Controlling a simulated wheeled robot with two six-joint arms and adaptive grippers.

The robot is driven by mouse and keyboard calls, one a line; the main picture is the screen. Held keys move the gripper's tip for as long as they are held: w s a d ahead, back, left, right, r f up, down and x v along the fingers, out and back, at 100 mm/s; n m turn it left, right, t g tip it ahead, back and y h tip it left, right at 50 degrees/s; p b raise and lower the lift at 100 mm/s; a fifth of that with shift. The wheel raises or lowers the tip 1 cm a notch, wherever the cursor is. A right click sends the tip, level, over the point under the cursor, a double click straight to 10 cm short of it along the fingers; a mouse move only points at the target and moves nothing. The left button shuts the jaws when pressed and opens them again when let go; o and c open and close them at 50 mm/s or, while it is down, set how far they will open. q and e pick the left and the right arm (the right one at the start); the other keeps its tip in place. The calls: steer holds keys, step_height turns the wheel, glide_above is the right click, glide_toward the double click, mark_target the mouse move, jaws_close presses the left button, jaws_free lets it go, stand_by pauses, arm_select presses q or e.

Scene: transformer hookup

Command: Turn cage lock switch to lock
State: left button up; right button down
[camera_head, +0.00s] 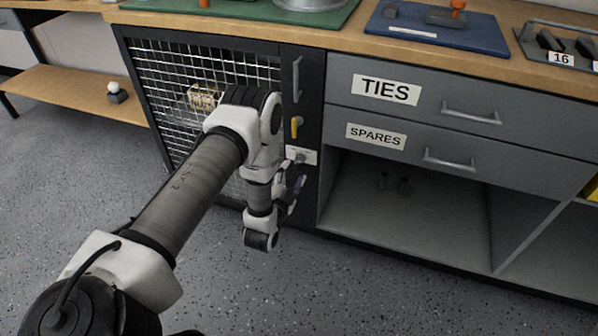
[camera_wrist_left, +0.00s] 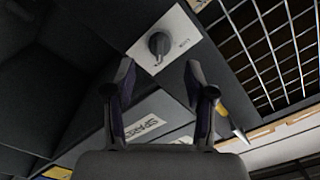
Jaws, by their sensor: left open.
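The cage lock switch is a dark round knob (camera_wrist_left: 159,43) on a pale plate, seen in the left wrist view. In the head view the plate (camera_head: 303,156) sits on the dark post right of the cage door (camera_head: 180,62), below a yellow handle (camera_head: 296,128). My left gripper (camera_head: 296,186) is just below the plate in the head view, partly hidden by my wrist. In the left wrist view its two fingers (camera_wrist_left: 160,82) are apart and empty, with the knob beyond and between their tips. Small lettering beside the knob is too small to read. My right gripper is not in view.
Drawers marked TIES (camera_head: 387,90) and SPARES (camera_head: 376,136) are right of the post, above an open shelf bay (camera_head: 400,215). A vertical handle (camera_head: 297,78) is above the yellow one. Wire mesh fills the cage door. The floor (camera_head: 370,290) in front is clear.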

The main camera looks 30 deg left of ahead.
mark_target(299, 163)
arm_select(q)
steer(key=b+x, duration=0.1)
steer(key=x, duration=0.3)
steer(key=shift+w+f, duration=0.15)
steer(key=shift+w, duration=0.1)
steer(key=shift+w+a, duration=0.1)
steer(key=shift+w, duration=0.2)
jaws_close()
